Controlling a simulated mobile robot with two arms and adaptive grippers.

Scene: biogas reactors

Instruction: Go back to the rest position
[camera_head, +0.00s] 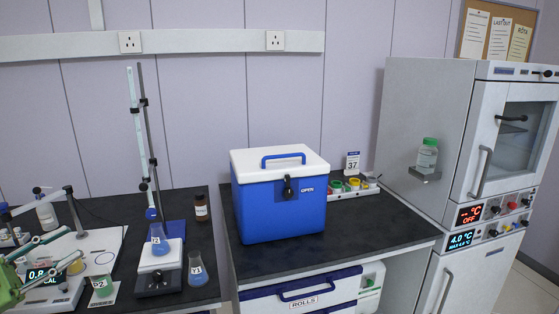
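My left gripper (46,238) reaches in at the left edge, over the bench with the lab instruments. Its slim fingers stand apart with nothing visible between them, and part of it is cut off by the frame. It is above and beside the scale (52,300). My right gripper is out of view.
A blue cool box (280,212) with a white lid stands on the middle bench. Left are a burette stand (148,140), a stirrer (159,268) with a blue flask (159,240), another flask (197,270) and a green-liquid beaker (102,286). A tall incubator cabinet (425,110) stands right.

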